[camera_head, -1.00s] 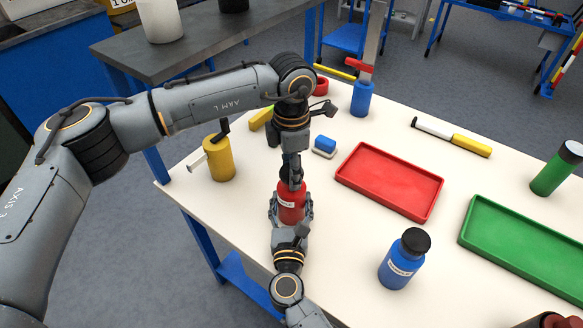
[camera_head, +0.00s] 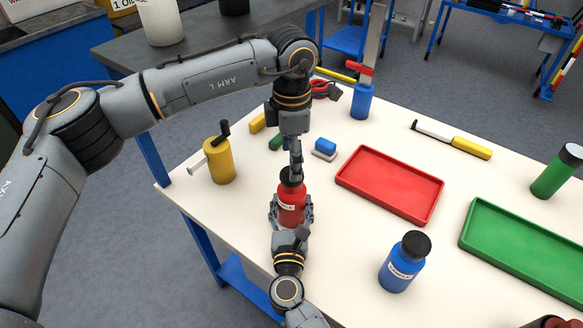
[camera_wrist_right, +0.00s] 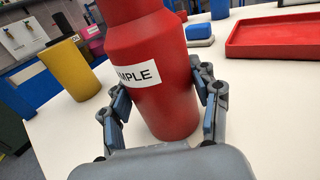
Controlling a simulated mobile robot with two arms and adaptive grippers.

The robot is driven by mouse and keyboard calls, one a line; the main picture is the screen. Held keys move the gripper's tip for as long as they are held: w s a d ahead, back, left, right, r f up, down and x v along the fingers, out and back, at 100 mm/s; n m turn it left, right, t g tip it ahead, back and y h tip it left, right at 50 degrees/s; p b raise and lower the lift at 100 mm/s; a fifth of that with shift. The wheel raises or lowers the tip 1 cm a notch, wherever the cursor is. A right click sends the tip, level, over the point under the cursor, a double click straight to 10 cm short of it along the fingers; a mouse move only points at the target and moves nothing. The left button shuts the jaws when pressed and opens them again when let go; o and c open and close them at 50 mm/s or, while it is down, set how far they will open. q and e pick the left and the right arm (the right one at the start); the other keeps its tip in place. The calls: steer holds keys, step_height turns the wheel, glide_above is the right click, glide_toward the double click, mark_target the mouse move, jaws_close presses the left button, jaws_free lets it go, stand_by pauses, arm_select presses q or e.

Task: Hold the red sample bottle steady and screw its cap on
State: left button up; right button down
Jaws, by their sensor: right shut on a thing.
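The red sample bottle (camera_head: 291,208) stands upright near the table's left front edge, with a white label. Its dark cap (camera_head: 291,177) sits on top of the neck; whether it is tight does not show. My right gripper (camera_head: 291,215) is shut around the bottle's body, one finger on each side. The right wrist view shows both fingers against the red bottle (camera_wrist_right: 155,80); the cap is out of that picture. My left gripper (camera_head: 296,168) points down at the cap from above. Its fingers are seen edge-on, so their opening and any contact with the cap are unclear.
A blue bottle (camera_head: 404,262) stands to the right. A red tray (camera_head: 390,220) and a green tray (camera_head: 478,247) lie beyond. Bare table surrounds the red bottle.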

arm_select(q)
step_height(320, 180, up, 7)
stand_by(0.3)
steer(key=shift+r, duration=0.1)
arm_select(e)
steer(key=shift+c, duration=1.3)
jaws_free()
steer(key=shift+s, duration=0.1)
steer(key=s, duration=1.2)
steer(key=shift+a, duration=0.25)
